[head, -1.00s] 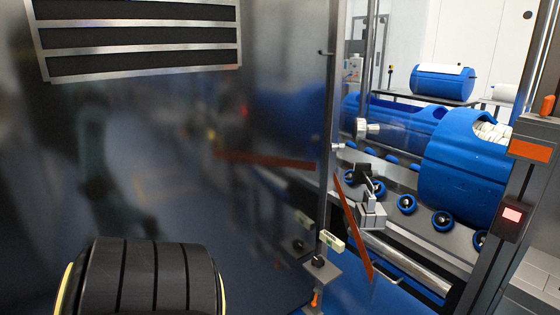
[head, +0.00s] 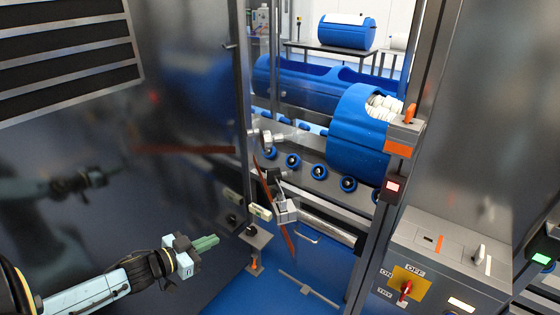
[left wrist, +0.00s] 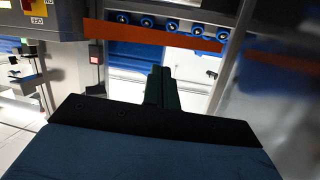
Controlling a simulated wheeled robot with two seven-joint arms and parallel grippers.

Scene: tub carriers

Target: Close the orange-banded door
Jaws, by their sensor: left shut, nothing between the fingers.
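A narrow orange band (head: 287,236) slants down across the opening of the machine. A second orange stripe (head: 185,149) shows on the glossy dark panel (head: 190,75) at left and looks like a reflection. In the left wrist view an orange band (left wrist: 150,34) runs across beyond the fingers. I cannot clearly tell the door's outline or how far it stands open. My left gripper (head: 207,243) is shut and empty, in front of the dark panel, left of the slanting band and apart from it. Its fingers show in the left wrist view (left wrist: 160,88). My right gripper is out of view.
A blue tub (head: 355,130) with white contents stands beside rollers (head: 319,171). A grey control box (head: 435,255) with a red-yellow switch (head: 405,286) is at right. A small bracket (head: 255,243) stands low by the panel's edge.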

